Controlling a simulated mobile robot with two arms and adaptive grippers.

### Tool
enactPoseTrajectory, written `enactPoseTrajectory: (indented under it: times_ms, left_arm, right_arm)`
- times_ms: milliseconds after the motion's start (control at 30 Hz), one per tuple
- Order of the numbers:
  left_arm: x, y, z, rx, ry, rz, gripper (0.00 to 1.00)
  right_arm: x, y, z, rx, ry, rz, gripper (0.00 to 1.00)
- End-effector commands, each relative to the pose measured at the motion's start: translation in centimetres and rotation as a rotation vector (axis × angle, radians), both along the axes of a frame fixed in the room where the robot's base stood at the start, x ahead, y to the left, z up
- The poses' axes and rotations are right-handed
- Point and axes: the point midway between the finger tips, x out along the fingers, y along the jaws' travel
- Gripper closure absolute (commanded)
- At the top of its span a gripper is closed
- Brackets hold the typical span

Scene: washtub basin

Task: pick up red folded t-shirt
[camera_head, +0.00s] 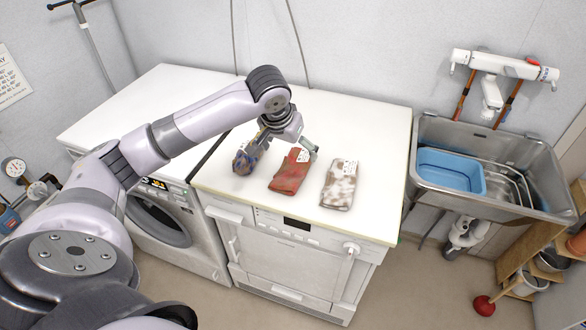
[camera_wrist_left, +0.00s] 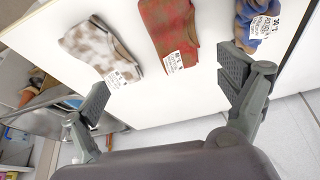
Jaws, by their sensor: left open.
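The red folded t-shirt (camera_head: 290,172) lies on the white worktop between two other folded cloths, with a white tag at its far end. In the left wrist view the red t-shirt (camera_wrist_left: 167,27) shows at top centre, its tag facing the gripper. My left gripper (camera_head: 289,142) is over the far end of the red t-shirt in the head view. In the left wrist view my left gripper (camera_wrist_left: 165,95) has its two fingers wide apart and nothing between them; the t-shirt lies beyond the fingertips. My right gripper is in neither view.
A blue patterned folded cloth (camera_head: 245,158) lies left of the red one, and a brown and white one (camera_head: 339,186) lies right. A metal sink (camera_head: 430,191) with a blue basin (camera_head: 451,178) stands at the right. The worktop (camera_head: 375,130) is clear behind the cloths.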

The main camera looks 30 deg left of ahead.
Motion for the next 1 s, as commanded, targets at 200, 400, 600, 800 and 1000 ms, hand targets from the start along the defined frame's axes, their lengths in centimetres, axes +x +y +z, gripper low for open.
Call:
enactPoseTrajectory:
  times_ms: [200, 400, 600, 800, 1000]
  left_arm:
    - [0.6, 2.3, 1.8, -0.011, -0.001, 0.078, 0.07]
    - [2.0, 2.6, -1.7, -0.011, 0.001, 0.08, 0.07]
    - [3.6, 2.9, -5.7, -0.012, 0.0, 0.079, 0.07]
    - [4.7, 3.1, -8.4, -0.011, -0.004, 0.078, 0.07]
    - [5.0, 3.2, -9.5, -0.011, -0.003, 0.077, 0.07]
  right_arm:
    - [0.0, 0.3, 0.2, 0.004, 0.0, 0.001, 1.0]
    - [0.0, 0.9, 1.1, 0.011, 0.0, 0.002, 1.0]
    - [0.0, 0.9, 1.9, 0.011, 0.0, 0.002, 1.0]
    - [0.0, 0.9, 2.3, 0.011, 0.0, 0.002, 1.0]
    - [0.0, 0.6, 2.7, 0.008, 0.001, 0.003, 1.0]
